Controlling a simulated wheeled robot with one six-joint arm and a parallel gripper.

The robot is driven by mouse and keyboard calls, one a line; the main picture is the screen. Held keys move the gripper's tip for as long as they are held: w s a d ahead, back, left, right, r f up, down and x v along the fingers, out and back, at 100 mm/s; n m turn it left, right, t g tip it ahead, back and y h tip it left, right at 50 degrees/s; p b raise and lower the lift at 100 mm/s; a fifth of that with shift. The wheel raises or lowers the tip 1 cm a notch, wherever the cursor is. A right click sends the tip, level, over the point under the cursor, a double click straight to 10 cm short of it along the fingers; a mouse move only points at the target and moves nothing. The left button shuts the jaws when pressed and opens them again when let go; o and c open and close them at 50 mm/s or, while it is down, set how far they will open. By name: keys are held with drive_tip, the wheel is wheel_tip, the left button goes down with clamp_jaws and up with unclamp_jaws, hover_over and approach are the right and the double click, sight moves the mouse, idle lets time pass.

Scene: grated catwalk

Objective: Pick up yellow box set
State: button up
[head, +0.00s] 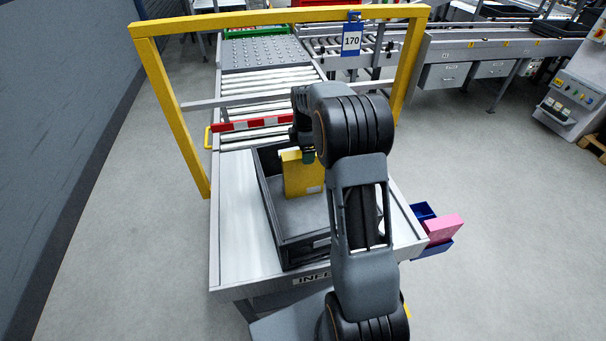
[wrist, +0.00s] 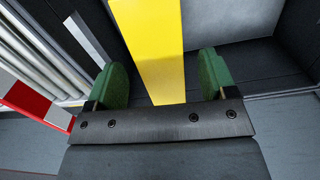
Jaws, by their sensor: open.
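The yellow box set (head: 299,176) stands upright in the dark grey crate (head: 272,214), near its far end. In the wrist view the yellow box set (wrist: 150,40) runs down between the two green fingertips of my gripper (wrist: 163,80). My gripper is open, with a finger on each side of the box and a visible gap to the right finger. The left finger is closer to the box, and I cannot tell whether it touches. In the head view my gripper (head: 307,156) is at the top of the box, and my arm hides part of it and of the crate.
The crate sits on a pale table (head: 237,235) in front of a roller conveyor (head: 255,105). A red and white bar (head: 252,123) crosses behind the crate. A yellow frame (head: 262,19) arches over the conveyor. Blue bins (head: 424,212) with a pink item (head: 444,229) hang at the right.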

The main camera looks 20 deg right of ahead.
sight(303, 174)
drive_tip(key=shift+a+f+p, duration=0.1)
drive_tip(key=shift+f+p, duration=0.3)
drive_tip(key=shift+f, duration=2.1)
clamp_jaws()
